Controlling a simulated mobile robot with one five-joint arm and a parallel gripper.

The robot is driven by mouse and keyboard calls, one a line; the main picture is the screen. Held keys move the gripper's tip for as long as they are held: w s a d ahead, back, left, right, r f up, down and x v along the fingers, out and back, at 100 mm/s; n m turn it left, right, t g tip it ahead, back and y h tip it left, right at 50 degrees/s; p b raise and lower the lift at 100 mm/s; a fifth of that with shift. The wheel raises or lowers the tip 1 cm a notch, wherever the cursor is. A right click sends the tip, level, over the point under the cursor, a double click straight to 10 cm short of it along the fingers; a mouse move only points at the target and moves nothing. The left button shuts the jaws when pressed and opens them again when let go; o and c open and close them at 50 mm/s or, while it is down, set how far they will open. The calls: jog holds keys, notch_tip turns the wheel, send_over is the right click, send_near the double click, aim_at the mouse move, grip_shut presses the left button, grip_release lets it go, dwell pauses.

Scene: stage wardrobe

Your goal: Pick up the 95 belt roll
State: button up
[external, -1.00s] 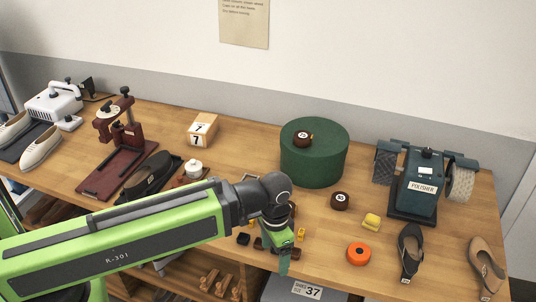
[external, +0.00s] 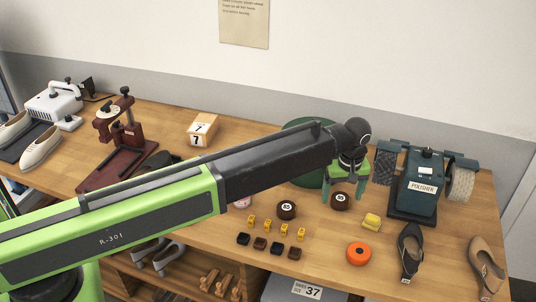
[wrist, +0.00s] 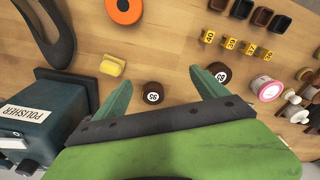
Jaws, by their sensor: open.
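The 95 belt roll (external: 340,202) is a small dark brown roll with a white round label, lying on the bench. In the wrist view the roll (wrist: 153,93) sits between my two green fingers, nearer the left one, with clear space around it. My gripper (external: 344,197) is open and empty, pointing down over the roll; it also shows in the wrist view (wrist: 161,80). I cannot tell the exact height of the fingertips above the bench. A similar roll marked 85 (external: 287,210) lies to the left, outside the fingers in the wrist view (wrist: 220,74).
A yellow block (external: 372,221), an orange ring (external: 358,253) and the blue polisher (external: 414,188) stand to the right. Small yellow tags (external: 268,226) and dark blocks (external: 276,247) lie front left.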

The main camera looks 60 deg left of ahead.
jog(key=w+a+r+n+p, duration=0.1)
jog(key=w+a+r+p, duration=0.3)
jog(key=w, duration=0.3)
jog(key=b, duration=1.3)
send_over(341, 197)
jog(key=shift+n, duration=0.3)
jog(key=f, duration=1.1)
jog(key=shift+s+d+f, duration=0.15)
jog(key=shift+s+d, duration=0.1)
notch_tip(341, 197, down, 5)
jog(key=b, duration=0.5)
jog(key=shift+w+a, duration=0.15)
jog(key=shift+c, duration=0.2)
jog(key=c, duration=1.5)
